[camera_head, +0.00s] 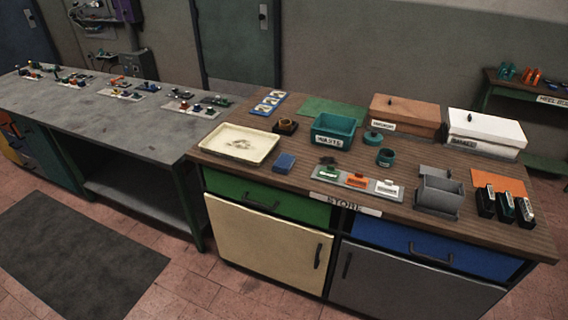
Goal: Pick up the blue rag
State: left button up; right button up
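A small folded blue cloth, which looks like the blue rag (285,163), lies on the wooden top of the store bench (262,186). It sits just right of the cream tray (216,148) and in front of the teal bin (331,142) labelled WASTE. Nothing covers it. Neither of my grippers is in view.
Right of the rag is a strip of green, orange and white blocks (357,182). Grey holders (438,192), black-based tools (505,204) and brown and white boxes (484,128) stand farther right. A grey bench (130,120) with small parts adjoins on the left. Open floor lies in front.

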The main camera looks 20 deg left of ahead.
aim_at(284, 162)
jog(key=z, duration=0.4)
jog(key=j+z, duration=0.9)
jog(key=k+j+z, duration=0.1)
jog(key=j, duration=0.25)
jog(key=j+z, duration=0.1)
jog(key=j, duration=0.25)
jog(key=k+j+z, duration=0.1)
jog(key=j, duration=0.25)
jog(key=k, duration=0.05)
